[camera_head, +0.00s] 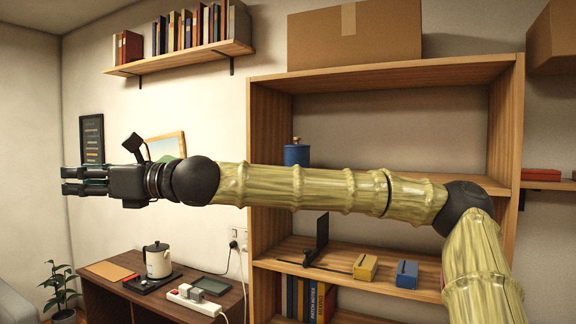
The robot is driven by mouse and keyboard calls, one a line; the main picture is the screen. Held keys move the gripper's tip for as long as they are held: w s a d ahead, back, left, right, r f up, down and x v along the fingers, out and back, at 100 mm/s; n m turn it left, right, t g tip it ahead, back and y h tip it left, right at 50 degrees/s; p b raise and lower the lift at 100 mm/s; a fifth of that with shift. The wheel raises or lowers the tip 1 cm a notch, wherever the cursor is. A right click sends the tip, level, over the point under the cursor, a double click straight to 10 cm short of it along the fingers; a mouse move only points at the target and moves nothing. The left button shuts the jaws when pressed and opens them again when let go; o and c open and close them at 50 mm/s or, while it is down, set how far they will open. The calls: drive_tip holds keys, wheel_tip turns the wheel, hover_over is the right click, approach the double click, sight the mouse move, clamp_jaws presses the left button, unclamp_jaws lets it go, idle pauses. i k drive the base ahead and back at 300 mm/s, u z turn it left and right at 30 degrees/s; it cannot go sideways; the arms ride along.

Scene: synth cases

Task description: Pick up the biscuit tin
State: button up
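My gripper (72,181) is at the far left, held level and pointing left, with its two fingers apart and nothing between them. No thing is plainly marked as the biscuit tin. A blue lidded canister (296,154) with a knob on top stands on the bookcase behind my arm, its lower part hidden, and may be the tin. A yellow box (365,267) and a blue box (406,274) lie on the shelf below. My gripper is well left of all of these.
A wooden bookcase (505,140) carries a cardboard box (354,35) on top. A dark stand (322,238) is on its middle shelf. A desk (100,287) at lower left holds a kettle (158,262) and a power strip (193,300). A wall shelf (180,60) holds books.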

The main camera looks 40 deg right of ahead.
sight(293, 156)
drive_tip(key=z, duration=0.75)
drive_tip(key=i, duration=1.3)
drive_tip(key=z, duration=0.9)
